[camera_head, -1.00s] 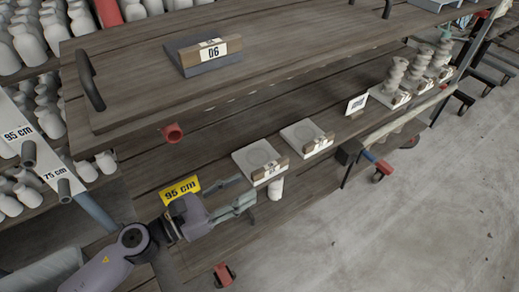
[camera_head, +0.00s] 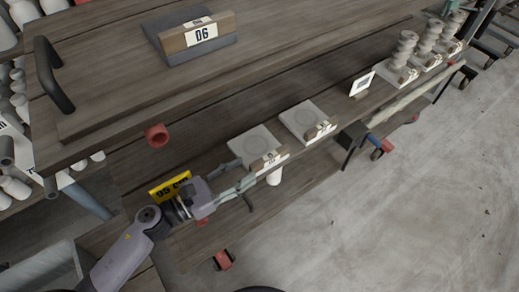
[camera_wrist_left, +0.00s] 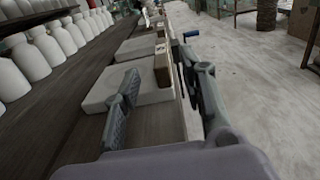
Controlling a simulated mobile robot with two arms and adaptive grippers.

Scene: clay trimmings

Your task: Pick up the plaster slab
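Two pale square plaster slabs lie on the wooden shelf in the head view: a near one (camera_head: 252,140) and a farther one (camera_head: 300,118). Each has a round mark on top and a small wooden label block at its front edge. My left gripper (camera_head: 246,173) is at the near end of the near slab, fingers spread and pointing along the shelf. In the left wrist view, the near slab (camera_wrist_left: 152,88) shows ahead between the parted fingers (camera_wrist_left: 158,68). One finger overlaps the slab in view; contact cannot be told. My right gripper is not in view.
An upper board (camera_head: 110,85) with a grey slab and a D6 block (camera_head: 201,35) overhangs the shelf behind. A yellow sign (camera_head: 168,187) is beside my left wrist. A white cylinder (camera_head: 274,177) shows below the near slab. Open concrete floor (camera_head: 400,220) lies to the right.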

